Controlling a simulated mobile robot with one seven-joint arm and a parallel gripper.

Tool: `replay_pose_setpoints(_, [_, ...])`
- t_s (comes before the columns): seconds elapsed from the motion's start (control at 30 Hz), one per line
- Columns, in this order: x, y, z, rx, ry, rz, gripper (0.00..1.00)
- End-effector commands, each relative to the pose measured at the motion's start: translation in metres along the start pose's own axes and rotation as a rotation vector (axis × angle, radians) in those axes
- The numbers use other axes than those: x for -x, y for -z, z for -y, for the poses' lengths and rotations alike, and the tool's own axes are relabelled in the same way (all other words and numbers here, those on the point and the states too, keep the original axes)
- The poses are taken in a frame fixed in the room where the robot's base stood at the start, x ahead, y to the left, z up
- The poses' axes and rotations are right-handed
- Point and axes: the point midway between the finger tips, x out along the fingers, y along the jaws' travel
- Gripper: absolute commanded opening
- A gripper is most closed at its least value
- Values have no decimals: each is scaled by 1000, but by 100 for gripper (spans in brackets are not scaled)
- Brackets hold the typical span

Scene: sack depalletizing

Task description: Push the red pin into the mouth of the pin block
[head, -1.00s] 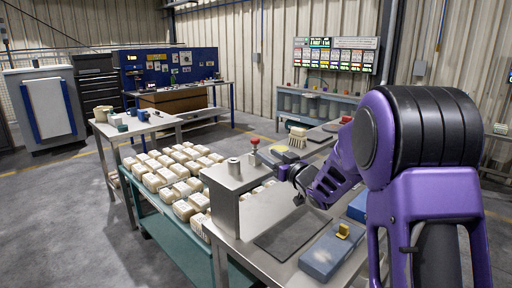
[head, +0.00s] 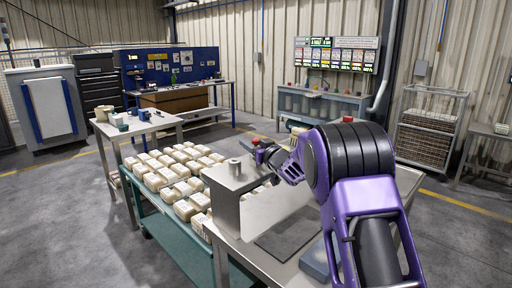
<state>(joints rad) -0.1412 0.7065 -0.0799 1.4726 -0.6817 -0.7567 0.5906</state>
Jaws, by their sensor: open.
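The red pin (head: 256,142) stands upright at the back right of the grey metal block's top, its red head showing. Its lower part is largely hidden by my gripper. The grey metal block (head: 226,213), which I take to be the pin block, stands at the bench's left edge. A short metal cylinder (head: 234,167) sits on its top, left of the pin. I cannot make out the mouth or how deep the pin sits. My gripper (head: 263,154) is open beside the pin on its right, close to the head. Whether it touches the pin is too small to tell.
The steel bench (head: 252,262) carries a dark mat (head: 287,233) and a blue case (head: 316,262), partly covered by my arm. Several pale sacks (head: 176,180) lie on the green cart (head: 171,236) to the left.

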Motion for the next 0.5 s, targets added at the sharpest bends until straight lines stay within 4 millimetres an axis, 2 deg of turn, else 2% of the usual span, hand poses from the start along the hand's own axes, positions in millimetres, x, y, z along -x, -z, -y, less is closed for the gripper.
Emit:
replay_pose_setpoints(0.2, [0,0,0,0,0,1,48])
replay_pose_setpoints(0.47, [0,0,0,0,0,1,1])
replay_pose_setpoints(0.5, [0,0,0,0,0,1,0])
